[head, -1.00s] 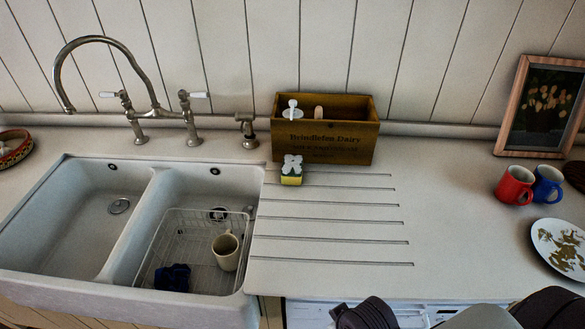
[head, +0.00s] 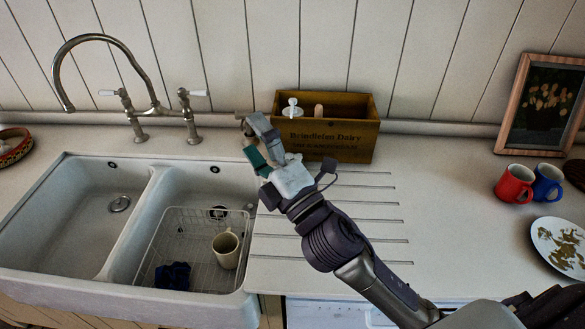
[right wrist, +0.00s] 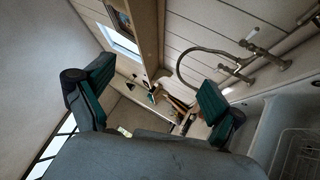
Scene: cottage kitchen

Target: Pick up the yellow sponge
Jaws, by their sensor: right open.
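The yellow sponge is hidden in the head view now, behind my right gripper and wrist. A second earlier it sat on the counter in front of the wooden box, with a white flower-shaped piece at it. My right gripper (head: 254,140) is over the counter between the sink and the box. Its fingers are apart, with teal pads, and point to the upper left. The right wrist view shows the right gripper (right wrist: 155,80) open, with no sponge visible between the fingers. My left gripper is not in view.
The wooden box (head: 345,142) stands close behind my gripper. The double sink (head: 75,235) with a wire rack and a mug (head: 226,249) is at left, the tap (head: 155,112) behind it. Red mug (head: 514,184), blue mug (head: 547,183) and plate (head: 560,245) are at right.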

